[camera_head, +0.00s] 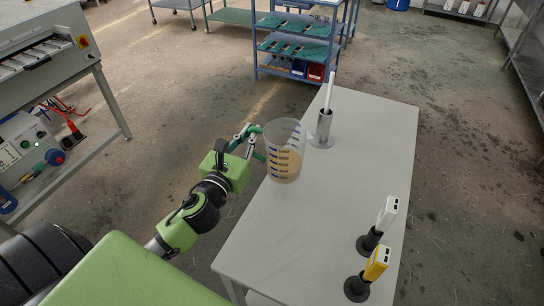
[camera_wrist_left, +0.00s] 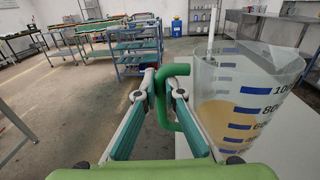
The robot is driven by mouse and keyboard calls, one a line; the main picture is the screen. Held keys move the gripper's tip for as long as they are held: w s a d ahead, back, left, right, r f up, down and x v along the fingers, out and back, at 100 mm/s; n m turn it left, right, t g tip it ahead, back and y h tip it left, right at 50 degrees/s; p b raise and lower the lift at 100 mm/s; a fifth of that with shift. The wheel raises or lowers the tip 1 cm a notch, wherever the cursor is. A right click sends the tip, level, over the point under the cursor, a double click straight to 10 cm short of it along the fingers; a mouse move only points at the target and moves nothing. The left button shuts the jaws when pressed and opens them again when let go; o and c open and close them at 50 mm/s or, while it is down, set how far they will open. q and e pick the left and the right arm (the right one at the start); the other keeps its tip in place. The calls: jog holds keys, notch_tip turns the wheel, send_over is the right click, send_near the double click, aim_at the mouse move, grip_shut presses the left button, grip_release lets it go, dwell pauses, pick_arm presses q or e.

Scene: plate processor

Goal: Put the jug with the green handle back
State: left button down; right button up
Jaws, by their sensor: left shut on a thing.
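The jug with the green handle (camera_head: 285,160) is a clear measuring jug with blue marks and a tan content. It is upright at the left edge of the grey table (camera_head: 345,190); I cannot tell whether its base touches the top. It also shows large at the right of the left wrist view (camera_wrist_left: 246,100). My left gripper (camera_head: 252,140) comes from the left and is shut on the green handle (camera_wrist_left: 184,118), which passes between its two fingers in the left wrist view. My right gripper is not in view.
A metal cylinder holding a white stick (camera_head: 323,128) stands behind the jug, to the right. A white device (camera_head: 388,213) and a yellow device (camera_head: 377,262) stand on black bases at the table's near right. The table's middle is clear. A blue shelf cart (camera_head: 297,50) stands beyond.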

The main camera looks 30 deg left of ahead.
aim_at(276, 151)
pick_arm(q)
jog(key=w+d+f+b, duration=0.2)
jog(key=d+f, duration=0.2)
jog(key=f, duration=0.4)
jog(key=shift+w+d+f, duration=0.25)
jog(key=shift+w, duration=0.05)
jog(key=c, duration=2.2)
grip_release()
jog(key=shift+o, duration=0.2)
jog(key=shift+f, duration=0.1)
jog(key=s+d+b, duration=0.1)
jog(key=s+b, duration=0.1)
jog(key=s, duration=0.6)
notch_tip(276, 151, up, 8)
jog(key=p, duration=0.3)
jog(key=shift+w+f, duration=0.15)
jog(key=shift+w, duration=0.1)
